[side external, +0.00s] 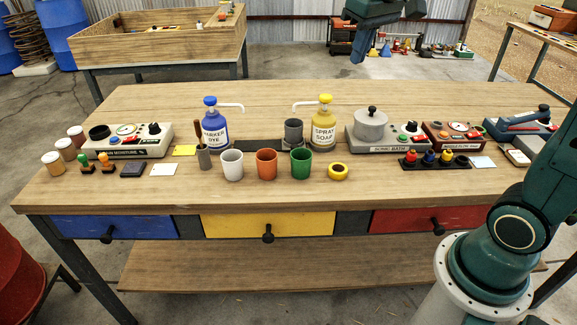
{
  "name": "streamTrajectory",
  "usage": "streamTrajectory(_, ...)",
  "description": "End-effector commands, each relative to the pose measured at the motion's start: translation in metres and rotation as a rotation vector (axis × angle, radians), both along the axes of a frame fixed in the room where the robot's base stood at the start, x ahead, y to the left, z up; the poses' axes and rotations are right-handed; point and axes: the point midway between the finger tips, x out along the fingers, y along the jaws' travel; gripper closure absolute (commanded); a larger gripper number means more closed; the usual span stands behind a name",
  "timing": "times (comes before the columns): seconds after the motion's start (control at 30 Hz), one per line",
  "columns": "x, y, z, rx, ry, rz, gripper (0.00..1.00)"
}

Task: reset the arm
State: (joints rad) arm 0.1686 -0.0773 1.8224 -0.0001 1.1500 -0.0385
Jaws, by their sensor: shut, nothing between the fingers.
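My gripper (358,52) shows at the top edge, right of centre, with its dark teal body partly cut off by the frame. Its fingers point down and are shut, with nothing in them. It is high above the far side of the wooden workbench (300,195) and apart from everything on it. My arm rises from its base at the lower right and leaves the picture on the right, so its middle part is hidden.
A blue marker dye bottle (214,131) and a yellow spray soap bottle (322,128) stand at the back. White (231,167), orange (266,165) and green (300,163) cups stand in front. A sonic bath (370,128) stands right. The bench's front strip is clear.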

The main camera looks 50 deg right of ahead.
Motion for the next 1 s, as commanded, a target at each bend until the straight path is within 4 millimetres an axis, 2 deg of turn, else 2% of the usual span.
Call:
streamTrajectory(0.03, -0.013, 0.006, 0.001, -0.002, -0.015, 0.008, 1.0)
streamTrajectory(0.27, -0.062, 0.027, -0.004, -0.008, -0.079, 0.043, 1.0)
streamTrajectory(0.6, -0.132, 0.05, -0.03, -0.01, -0.173, 0.095, 1.0)
streamTrajectory(0.8, -0.163, 0.058, -0.051, -0.008, -0.222, 0.12, 1.0)
streamTrajectory(1.0, -0.177, 0.061, -0.062, -0.007, -0.245, 0.13, 1.0)
